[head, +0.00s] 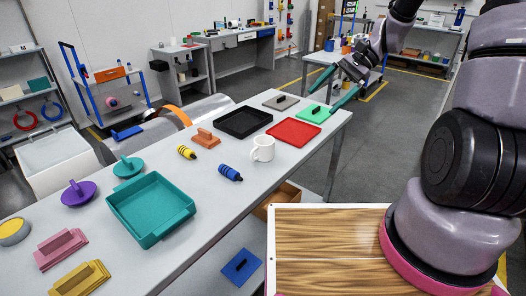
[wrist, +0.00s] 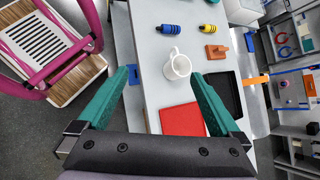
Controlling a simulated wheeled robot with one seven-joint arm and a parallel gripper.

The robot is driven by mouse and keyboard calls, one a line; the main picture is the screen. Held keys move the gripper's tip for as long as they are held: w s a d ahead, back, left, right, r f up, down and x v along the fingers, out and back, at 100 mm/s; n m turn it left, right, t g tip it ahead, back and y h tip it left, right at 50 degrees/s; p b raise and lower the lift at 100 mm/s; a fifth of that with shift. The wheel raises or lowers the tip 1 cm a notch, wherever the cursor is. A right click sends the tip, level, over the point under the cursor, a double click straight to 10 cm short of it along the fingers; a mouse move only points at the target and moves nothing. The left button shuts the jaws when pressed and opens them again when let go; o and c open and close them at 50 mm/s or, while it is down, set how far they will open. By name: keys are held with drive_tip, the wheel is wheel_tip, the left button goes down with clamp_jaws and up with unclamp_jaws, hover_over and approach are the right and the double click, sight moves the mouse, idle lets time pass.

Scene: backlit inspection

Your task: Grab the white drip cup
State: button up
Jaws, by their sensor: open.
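The white drip cup (head: 263,149) is a white mug with a handle, standing upright near the table's right edge in the head view. In the wrist view the cup (wrist: 178,66) lies ahead of and between my fingers, apart from them. My gripper (head: 335,90) has teal fingers and is held above the far right end of the table. In the wrist view my gripper (wrist: 160,95) is wide open with nothing between its fingers.
A red tray (head: 293,132), a black tray (head: 242,122) and a blue ribbed piece (head: 230,172) lie near the cup. An orange-brown handled block (head: 205,138) and a yellow ribbed piece (head: 187,152) are left of it. A teal tray (head: 150,208) stands nearer. The tabletop directly around the cup is clear.

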sight(269, 141)
drive_tip(key=w+a+f+m+y, duration=0.1)
drive_tip(key=f+m+y, duration=0.2)
drive_tip(key=f, duration=0.3)
drive_tip(key=w+a+f+m+t+y, duration=0.1)
drive_tip(key=w+a+f+m+y, duration=0.1)
drive_tip(key=f, duration=0.4)
drive_tip(key=w+a+f+m+t+y, duration=0.1)
drive_tip(key=w+a+f+m+y, duration=0.1)
drive_tip(key=f, duration=0.5)
drive_tip(key=shift+a+m+y, duration=0.1)
drive_tip(key=shift+m+y, duration=0.8)
drive_tip(key=shift+y, duration=0.1)
drive_tip(key=shift+a+f, duration=0.15)
drive_tip(key=shift+a, duration=0.15)
drive_tip(key=a, duration=0.4)
drive_tip(key=shift+a, duration=0.3)
drive_tip(key=a, duration=0.5)
drive_tip(key=shift+a+r, duration=0.25)
drive_tip(key=shift+a, duration=0.1)
drive_tip(key=c, duration=1.1)
